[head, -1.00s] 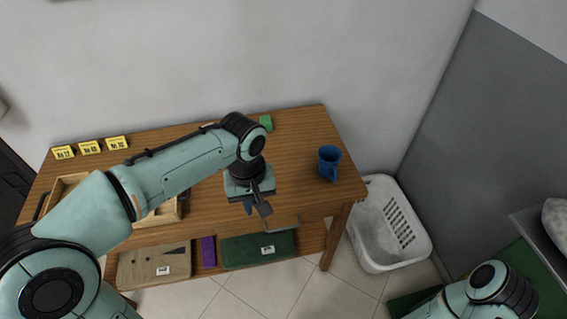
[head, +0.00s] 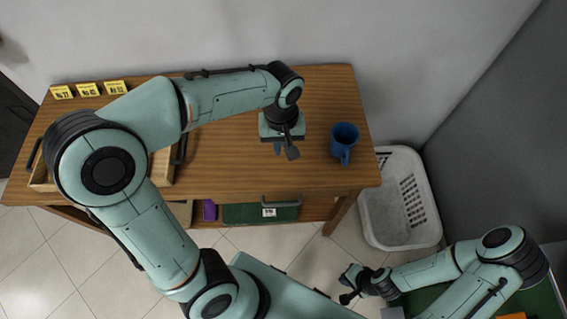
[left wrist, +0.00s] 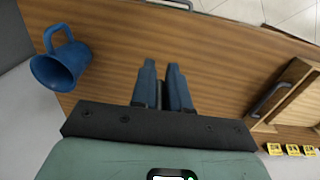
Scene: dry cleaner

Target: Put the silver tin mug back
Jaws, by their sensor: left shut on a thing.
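No silver tin mug can be made out. A blue mug (head: 344,140) stands upright near the right end of the wooden table; it shows at the upper left of the left wrist view (left wrist: 61,62). My left gripper (head: 285,149) is over the table, to the left of the mug and apart from it. Its blue fingers (left wrist: 162,88) are close together, shut on a small greyish thing mostly hidden between them. My right gripper (head: 346,286) is at the lower right, in front of the table, with its fingers apart and nothing seen between them.
A wooden tray (head: 161,171) with dark handles sits at the table's left, partly behind my arm. Yellow number signs (head: 88,89) stand along the back edge. A white basket (head: 375,232) is right of the table. The tabletop around the left gripper is clear.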

